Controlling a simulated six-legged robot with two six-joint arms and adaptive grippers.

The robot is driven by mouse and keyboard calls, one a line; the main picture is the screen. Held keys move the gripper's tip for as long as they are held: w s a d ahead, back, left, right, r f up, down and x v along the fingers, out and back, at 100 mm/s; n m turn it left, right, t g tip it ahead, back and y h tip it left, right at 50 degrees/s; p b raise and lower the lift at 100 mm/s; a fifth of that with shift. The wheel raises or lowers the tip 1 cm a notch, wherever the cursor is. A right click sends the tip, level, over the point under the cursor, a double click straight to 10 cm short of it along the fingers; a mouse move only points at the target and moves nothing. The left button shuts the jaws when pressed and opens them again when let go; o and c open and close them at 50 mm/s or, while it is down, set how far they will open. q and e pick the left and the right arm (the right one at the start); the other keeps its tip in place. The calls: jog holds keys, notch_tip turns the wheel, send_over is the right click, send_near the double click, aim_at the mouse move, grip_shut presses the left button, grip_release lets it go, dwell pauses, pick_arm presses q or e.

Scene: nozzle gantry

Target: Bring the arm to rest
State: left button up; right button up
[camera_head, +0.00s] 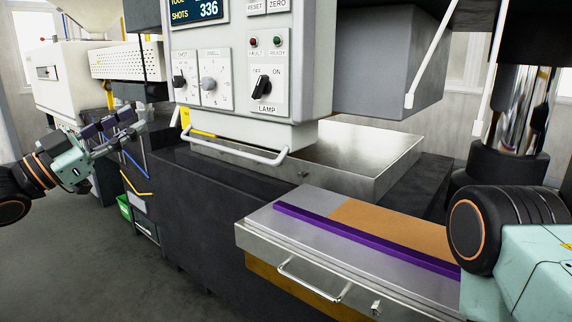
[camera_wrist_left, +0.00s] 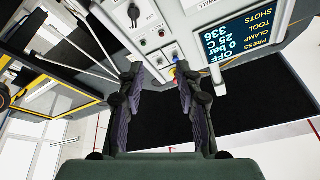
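My left gripper (camera_head: 122,132) is at the left in the head view, held in the air in front of the machine and left of its control panel (camera_head: 232,75). Its fingers are spread and nothing is between them. The left wrist view shows the same gripper (camera_wrist_left: 160,82) with a clear gap between its two purple-padded fingers. Beyond them are the control panel (camera_wrist_left: 205,30) and a dark surface. My right arm (camera_head: 520,270) shows only as a teal and black part at the lower right; its gripper is out of the frame.
The control panel has knobs, a lamp switch (camera_head: 262,87) and a handle bar (camera_head: 235,150) below it. A drawer-like bench (camera_head: 290,240) with a purple strip (camera_head: 360,237) juts out at lower right. A green bin (camera_head: 125,207) stands at left. The floor (camera_head: 70,265) at lower left is clear.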

pick_arm(q)
jog(key=s+d+f+n+g+y+b, duration=0.25)
jog(key=f+n+y, duration=0.4)
jog(key=f, duration=1.15)
jog(key=s+d+f+n+g+y+b, duration=0.2)
jog(key=f+n+y, duration=0.45)
jog(key=f, duration=1.15)
jog(key=s+d+f+g+b, duration=0.1)
jog(key=s+f+g, duration=0.2)
jog(key=s+f, duration=0.6)
jog(key=s+f+n+g+y+b, duration=0.1)
jog(key=s+f+g, duration=0.3)
jog(key=s+f, duration=0.5)
jog(key=s+d+f+g+y+b, duration=0.1)
jog(key=s+f+g+b, duration=0.2)
jog(key=s+f, duration=0.6)
jog(key=s+g, duration=0.1)
jog(key=s, duration=0.9)
jog(key=shift+d+f+n, duration=0.35)
jog(key=shift+n, duration=0.05)
pick_arm(e)
notch_tip(320, 180, down, 10)
jog(key=shift+w+d, duration=0.2)
jog(key=shift+d, duration=0.1)
pick_arm(q)
jog(key=shift+w, duration=0.1)
jog(key=shift+c, duration=0.4)
